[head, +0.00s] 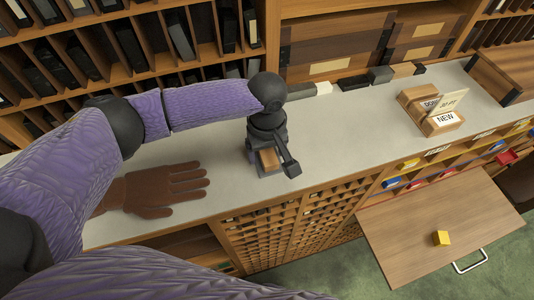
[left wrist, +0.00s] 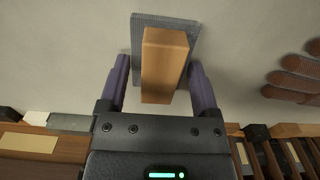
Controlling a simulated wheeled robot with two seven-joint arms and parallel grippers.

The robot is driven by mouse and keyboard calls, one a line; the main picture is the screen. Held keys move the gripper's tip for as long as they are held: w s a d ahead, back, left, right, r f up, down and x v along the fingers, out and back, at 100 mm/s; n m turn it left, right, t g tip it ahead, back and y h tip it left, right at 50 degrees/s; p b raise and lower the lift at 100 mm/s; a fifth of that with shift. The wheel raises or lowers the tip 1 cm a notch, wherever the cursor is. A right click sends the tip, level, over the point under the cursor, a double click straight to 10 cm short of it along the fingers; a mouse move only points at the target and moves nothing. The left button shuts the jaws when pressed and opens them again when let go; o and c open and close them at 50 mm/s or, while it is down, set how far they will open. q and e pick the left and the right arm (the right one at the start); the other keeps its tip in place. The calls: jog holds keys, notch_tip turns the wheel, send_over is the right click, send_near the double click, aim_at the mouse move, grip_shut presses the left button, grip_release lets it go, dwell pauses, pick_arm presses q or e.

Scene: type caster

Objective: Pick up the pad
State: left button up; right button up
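A thin grey textured pad (left wrist: 165,20) lies on the pale counter, with a wooden block (left wrist: 165,65) on top of it. The block also shows in the head view (head: 268,159), under my left gripper; the pad is mostly hidden there. My left gripper (left wrist: 160,62) is open and points down at the counter, with one finger on each side of the block. A gap shows on the left side of the block; the right finger looks very close to it, and I cannot tell if it touches. My right gripper is not in view.
Small dark and pale blocks (head: 354,82) line the counter's back.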

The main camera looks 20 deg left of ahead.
aim_at(267, 151)
pick_arm(q)
jog(key=c, duration=0.3)
notch_tip(267, 151, up, 10)
jog(key=shift+r, duration=0.1)
jog(key=shift+c, duration=0.2)
jog(key=o, duration=0.8)
jog(key=shift+c, duration=0.2)
jog(key=c, duration=0.6)
